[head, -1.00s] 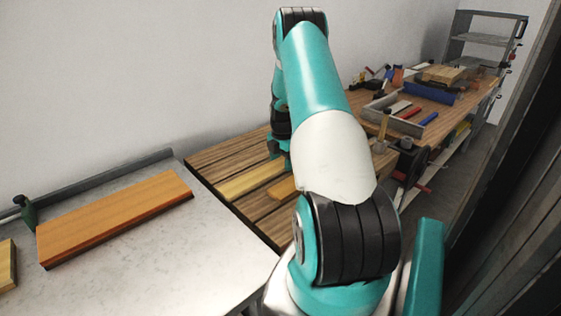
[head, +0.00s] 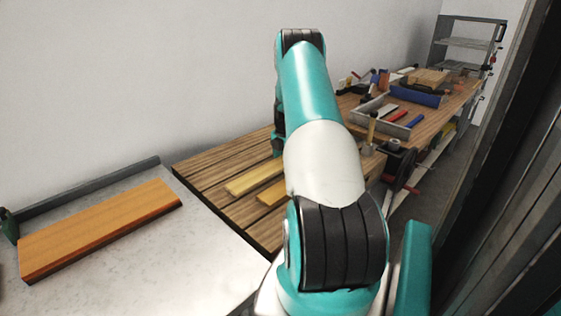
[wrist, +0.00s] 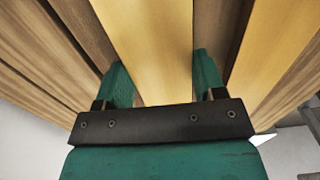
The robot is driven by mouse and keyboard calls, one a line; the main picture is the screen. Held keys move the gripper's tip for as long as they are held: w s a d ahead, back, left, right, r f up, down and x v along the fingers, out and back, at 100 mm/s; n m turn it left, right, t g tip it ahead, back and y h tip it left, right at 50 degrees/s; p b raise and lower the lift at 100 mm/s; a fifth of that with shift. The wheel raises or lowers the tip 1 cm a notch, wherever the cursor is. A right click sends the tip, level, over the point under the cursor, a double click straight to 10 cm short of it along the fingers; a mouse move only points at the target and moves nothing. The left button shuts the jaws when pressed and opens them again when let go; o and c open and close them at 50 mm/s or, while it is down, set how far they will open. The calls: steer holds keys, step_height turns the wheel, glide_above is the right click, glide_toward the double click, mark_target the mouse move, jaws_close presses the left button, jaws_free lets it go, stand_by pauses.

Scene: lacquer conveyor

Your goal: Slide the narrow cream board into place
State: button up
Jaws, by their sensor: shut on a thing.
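The narrow cream board (head: 252,179) lies flat on the slatted wooden bench top, with its near left end a little in from the bench's left edge. My gripper (wrist: 163,78) is shut on a pale yellow board, which also shows in the wrist view (wrist: 150,30) running between the two green fingers. In the head view my gripper (head: 279,147) is at the far end of the cream board, mostly hidden by my arm. A second yellow board (head: 270,194) lies beside it, nearer to me; its far end is hidden by my arm.
A wide orange-brown board (head: 100,230) lies on the grey metal table (head: 190,265) at left, which has a raised back rail (head: 85,188). A grey tray (head: 385,120) with tools and a vise (head: 400,165) stand further right. The wall runs behind the bench.

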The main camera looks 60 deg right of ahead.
steer(key=shift+s+d, duration=0.3)
steer(key=shift+d, duration=0.65)
steer(key=shift+s+d, duration=0.3)
steer(key=shift+d, duration=0.6)
steer(key=o, duration=1.1)
step_height(320, 180, up, 17)
steer(key=shift+r+b, duration=0.2)
steer(key=shift+b, duration=0.95)
